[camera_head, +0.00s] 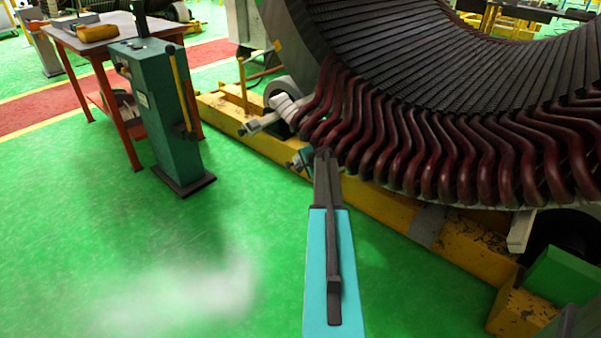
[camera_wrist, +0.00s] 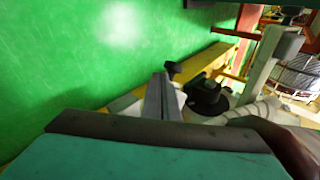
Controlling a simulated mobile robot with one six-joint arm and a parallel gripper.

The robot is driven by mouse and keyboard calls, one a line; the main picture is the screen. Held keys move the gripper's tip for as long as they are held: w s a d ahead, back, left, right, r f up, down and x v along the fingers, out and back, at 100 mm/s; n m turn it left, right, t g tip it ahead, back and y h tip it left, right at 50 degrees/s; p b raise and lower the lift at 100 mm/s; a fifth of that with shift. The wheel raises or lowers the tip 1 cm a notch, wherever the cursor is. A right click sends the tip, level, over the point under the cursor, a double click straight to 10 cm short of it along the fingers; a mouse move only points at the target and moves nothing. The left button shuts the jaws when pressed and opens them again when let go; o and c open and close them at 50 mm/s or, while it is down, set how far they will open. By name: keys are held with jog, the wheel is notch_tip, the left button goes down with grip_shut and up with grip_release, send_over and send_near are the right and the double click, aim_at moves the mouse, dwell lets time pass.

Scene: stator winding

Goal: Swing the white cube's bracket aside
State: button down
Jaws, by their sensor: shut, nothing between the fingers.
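My gripper (camera_head: 324,153) is shut and empty, its dark fingers reaching up to the lower left end of the dark red stator coils (camera_head: 400,150). In the wrist view the shut fingers (camera_wrist: 162,92) point at a small white block (camera_wrist: 181,97), partly hidden behind them; I cannot tell whether they touch. Beside it are a black knob (camera_wrist: 173,68) and a round black part (camera_wrist: 207,98). A pale bar (camera_wrist: 268,65) rises to the right. In the head view a white blocky piece (camera_head: 285,106) with a pale arm (camera_head: 262,123) sits left of the coils. Which part is the bracket is unclear.
A yellow base beam (camera_head: 390,205) runs under the stator. A teal post (camera_head: 155,115) and a red-legged table (camera_head: 70,42) stand to the left. A green block (camera_head: 565,278) is at the lower right. The green floor (camera_head: 110,240) at left is clear.

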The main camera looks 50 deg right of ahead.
jog(key=shift+w+d, duration=0.35)
jog(key=shift+w, duration=0.5)
jog(key=shift+s+a, duration=0.1)
jog(key=s+a+r+p, duration=0.1)
jog(key=s+a+r, duration=0.5)
jog(key=s, duration=0.3)
jog(key=shift+a+r+p, duration=0.15)
jog(key=shift+r+p, duration=0.25)
jog(key=shift+a, duration=0.1)
dwell(0.6)
